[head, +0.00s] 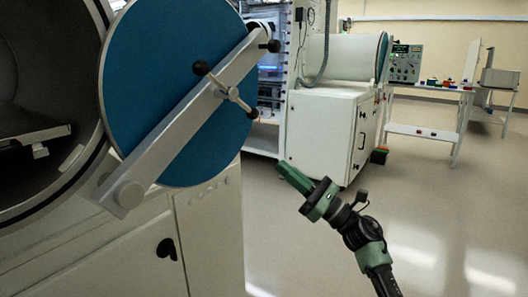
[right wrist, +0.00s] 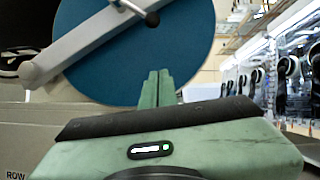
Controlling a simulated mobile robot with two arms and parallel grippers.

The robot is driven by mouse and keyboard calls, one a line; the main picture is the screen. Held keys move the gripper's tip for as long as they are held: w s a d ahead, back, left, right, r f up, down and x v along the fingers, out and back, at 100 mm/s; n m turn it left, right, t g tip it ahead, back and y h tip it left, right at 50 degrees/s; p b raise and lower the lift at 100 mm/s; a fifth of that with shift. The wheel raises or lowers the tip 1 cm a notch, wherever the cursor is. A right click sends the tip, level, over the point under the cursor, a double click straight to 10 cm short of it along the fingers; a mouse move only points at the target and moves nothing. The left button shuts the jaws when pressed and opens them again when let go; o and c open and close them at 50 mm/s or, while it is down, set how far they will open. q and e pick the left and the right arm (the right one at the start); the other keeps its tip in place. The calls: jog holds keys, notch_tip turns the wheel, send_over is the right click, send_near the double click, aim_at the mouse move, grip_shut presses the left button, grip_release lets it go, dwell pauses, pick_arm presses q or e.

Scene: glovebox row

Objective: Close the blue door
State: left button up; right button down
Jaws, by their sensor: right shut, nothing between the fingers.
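The blue door (head: 150,70) is a round disc with a pale metal bar (head: 165,128) across it and a small cross-shaped handle (head: 228,92) near the bar's middle. It stands open, swung away from the dark round opening (head: 45,100) at the left. My right gripper (head: 290,175) is shut and empty, below and to the right of the door, apart from it in the head view. In the right wrist view the blue door (right wrist: 150,62) fills the upper middle, behind the closed green fingers (right wrist: 157,85). My left gripper is not in view.
A white cabinet (head: 210,235) stands under the opening. Another white cabinet (head: 325,135) with a pale cylinder on top stands farther back. A table (head: 425,130) with instruments is at the back right. The floor (head: 450,200) to the right is clear.

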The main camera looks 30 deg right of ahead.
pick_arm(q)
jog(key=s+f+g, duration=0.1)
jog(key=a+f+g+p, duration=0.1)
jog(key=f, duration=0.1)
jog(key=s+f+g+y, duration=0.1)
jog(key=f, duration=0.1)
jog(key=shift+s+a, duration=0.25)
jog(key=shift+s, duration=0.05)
pick_arm(e)
jog(key=w+a+r, duration=0.4)
jog(key=w+r, duration=0.2)
jog(key=r, duration=0.3)
jog(key=shift+a+r, duration=0.15)
jog(key=shift+r, duration=0.15)
